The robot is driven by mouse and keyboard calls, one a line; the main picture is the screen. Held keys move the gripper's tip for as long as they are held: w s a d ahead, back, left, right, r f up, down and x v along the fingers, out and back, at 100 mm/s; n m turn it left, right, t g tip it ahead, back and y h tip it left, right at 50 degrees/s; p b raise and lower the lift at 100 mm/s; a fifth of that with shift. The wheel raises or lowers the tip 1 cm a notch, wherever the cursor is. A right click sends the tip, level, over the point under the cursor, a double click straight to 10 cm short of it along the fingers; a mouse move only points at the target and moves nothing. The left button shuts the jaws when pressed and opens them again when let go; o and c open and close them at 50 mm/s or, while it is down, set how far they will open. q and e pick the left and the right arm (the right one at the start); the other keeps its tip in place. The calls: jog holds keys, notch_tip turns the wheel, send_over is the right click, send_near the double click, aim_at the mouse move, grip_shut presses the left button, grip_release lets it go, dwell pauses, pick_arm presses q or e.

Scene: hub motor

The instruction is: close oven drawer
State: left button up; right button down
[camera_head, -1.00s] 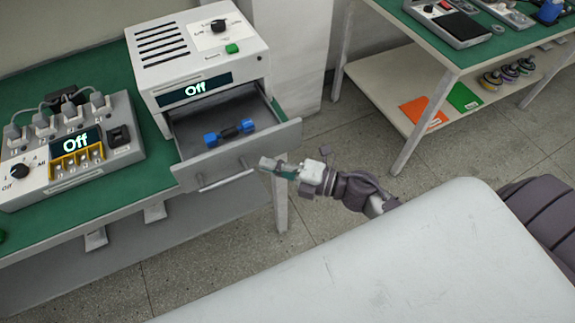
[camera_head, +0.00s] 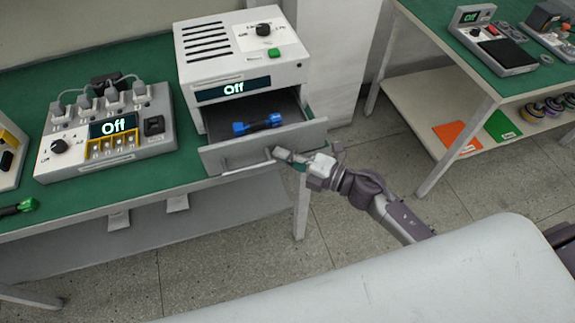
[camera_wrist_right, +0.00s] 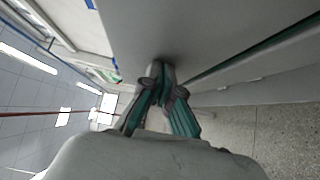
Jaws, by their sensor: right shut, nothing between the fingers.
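The oven (camera_head: 240,55) is a white box with a vented top and an "Off" display, standing on the green table. Its drawer (camera_head: 305,134) is pulled out at the front and holds a blue and black part (camera_head: 257,123). My right gripper (camera_head: 282,155) is shut and empty, with its fingertips at the drawer front near the right end of the handle (camera_head: 245,168). In the right wrist view the shut fingers (camera_wrist_right: 162,85) point at the pale drawer front; whether they touch it is hard to tell. My left gripper is not in view.
A power unit (camera_head: 105,135) with plugs and an "Off" display stands left of the oven. A green-handled tool (camera_head: 18,208) lies at the far left. A second table (camera_head: 480,75) stands at the right. Open floor lies between the tables.

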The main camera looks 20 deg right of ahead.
aim_at(277, 121)
jog(key=w+b, duration=0.2)
jog(key=w, duration=0.4)
jog(key=w+b, duration=0.1)
jog(key=w, duration=0.6)
jog(key=shift+a+f+b, duration=0.1)
jog(key=shift+a+b, duration=0.1)
jog(key=shift+b, duration=0.15)
jog(key=shift+w, duration=0.3)
jog(key=shift+w+d+r, duration=0.1)
jog(key=shift+r, duration=0.2)
